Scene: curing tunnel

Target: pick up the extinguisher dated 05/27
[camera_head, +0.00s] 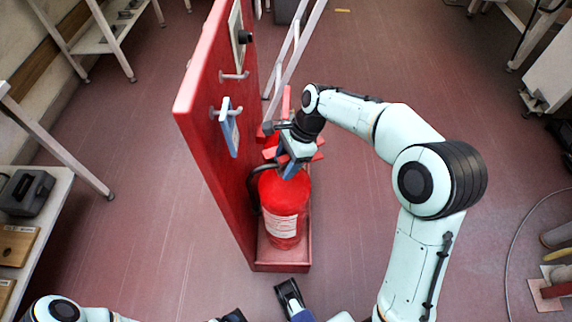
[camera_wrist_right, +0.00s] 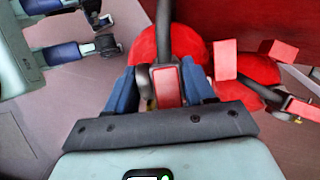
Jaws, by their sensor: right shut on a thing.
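A red extinguisher (camera_head: 284,197) with a white label (camera_head: 281,224) stands upright at the front of a red stand's base; the label's date is too small to read. My right gripper (camera_head: 291,169) is at its top. In the right wrist view, the blue fingers of my right gripper (camera_wrist_right: 160,88) are shut on either side of the red handle (camera_wrist_right: 167,87), with the red body (camera_wrist_right: 181,45) behind it. More red handle parts (camera_wrist_right: 225,60) show beside it, apparently of another extinguisher farther back, mostly hidden. My left gripper is only partly visible at the bottom edge of the head view.
The tall red board (camera_head: 215,130) rises close left of the extinguisher, with hooks and a blue tag (camera_head: 229,128). The base (camera_head: 282,262) has a low red rim. A bench with a dark case (camera_head: 25,192) is at left. Open floor lies right of the stand.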

